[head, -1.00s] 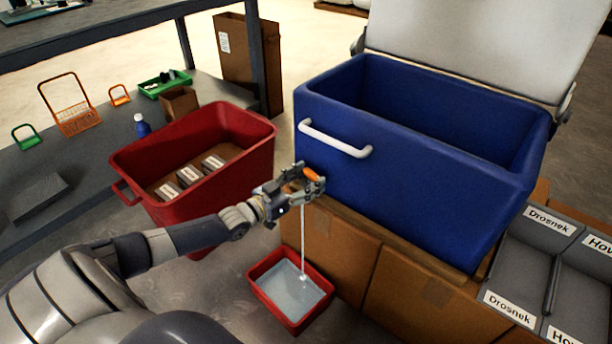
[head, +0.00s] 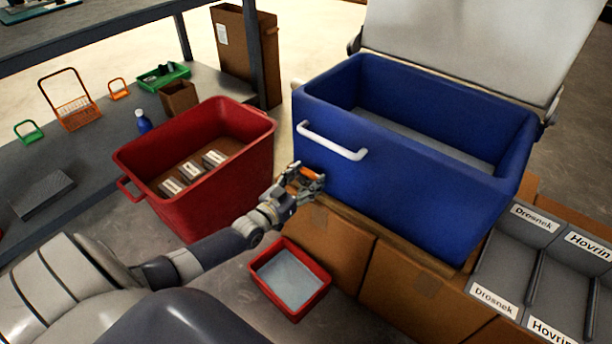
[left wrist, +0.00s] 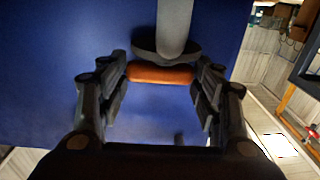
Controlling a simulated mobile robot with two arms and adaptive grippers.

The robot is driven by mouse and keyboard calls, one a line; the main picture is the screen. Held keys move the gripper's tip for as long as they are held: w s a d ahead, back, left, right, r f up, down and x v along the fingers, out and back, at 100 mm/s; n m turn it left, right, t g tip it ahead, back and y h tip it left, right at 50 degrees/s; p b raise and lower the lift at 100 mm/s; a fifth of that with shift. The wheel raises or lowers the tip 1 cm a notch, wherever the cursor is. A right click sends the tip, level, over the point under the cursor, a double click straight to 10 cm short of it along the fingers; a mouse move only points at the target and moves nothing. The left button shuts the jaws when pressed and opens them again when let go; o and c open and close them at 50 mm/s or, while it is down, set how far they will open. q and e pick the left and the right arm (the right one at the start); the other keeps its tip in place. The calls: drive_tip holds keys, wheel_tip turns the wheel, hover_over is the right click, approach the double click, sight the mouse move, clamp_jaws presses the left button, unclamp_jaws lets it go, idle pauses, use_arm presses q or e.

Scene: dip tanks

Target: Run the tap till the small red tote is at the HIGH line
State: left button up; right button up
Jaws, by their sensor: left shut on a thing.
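The small red tote (head: 271,299) stands on the floor below the blue tank (head: 400,190) and holds pale water (head: 290,278). No HIGH line can be made out on it at this size. My left gripper (head: 309,179) is at the tank's lower left front, shut on the orange tap handle (head: 309,173). The handle also shows in the left wrist view (left wrist: 160,74), between the two fingers. No water stream shows between tap and tote. The tap's spout is hidden by the gripper. My right gripper is not in view.
A large red bin (head: 215,190) with several labelled boxes stands left of my left arm. The tank rests on brown cartons (head: 400,296) right of the tote. Grey labelled trays (head: 520,260) are at right. A grey shelf (head: 75,180) with baskets is at left.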

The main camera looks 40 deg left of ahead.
use_arm(q)
drive_tip(key=shift+r, duration=0.2)
drive_tip(key=o, duration=1.1)
drive_tip(key=shift+c, duration=0.2)
drive_tip(key=shift+f, duration=0.15)
drive_tip(key=shift+s, duration=0.1)
drive_tip(key=s, duration=1.2)
drive_tip(key=shift+a, duration=0.35)
drive_tip(key=shift+f, duration=0.1)
